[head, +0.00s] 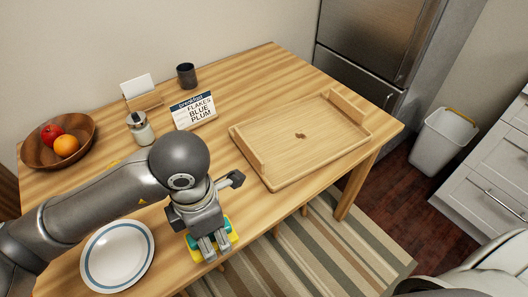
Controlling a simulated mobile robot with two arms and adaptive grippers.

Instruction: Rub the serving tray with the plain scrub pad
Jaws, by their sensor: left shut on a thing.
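The serving tray (335,132) is a light wooden tray with raised ends, lying flat on the right part of the table. A small dark brown stain (300,136) shows near its middle. My left gripper (208,248) is at the table's front edge, left of and nearer than the tray. It is shut on a yellow and green scrub pad (233,236), which is mostly hidden under the fingers. I cannot tell whether the pad touches the table. My right gripper is not in view.
A white plate with a blue ring (117,257) lies left of the left gripper. A fruit bowl (35,153), glass jar (141,129), menu sign (194,111), card holder (143,93) and dark cup (186,76) stand farther back. Bare table lies between gripper and tray.

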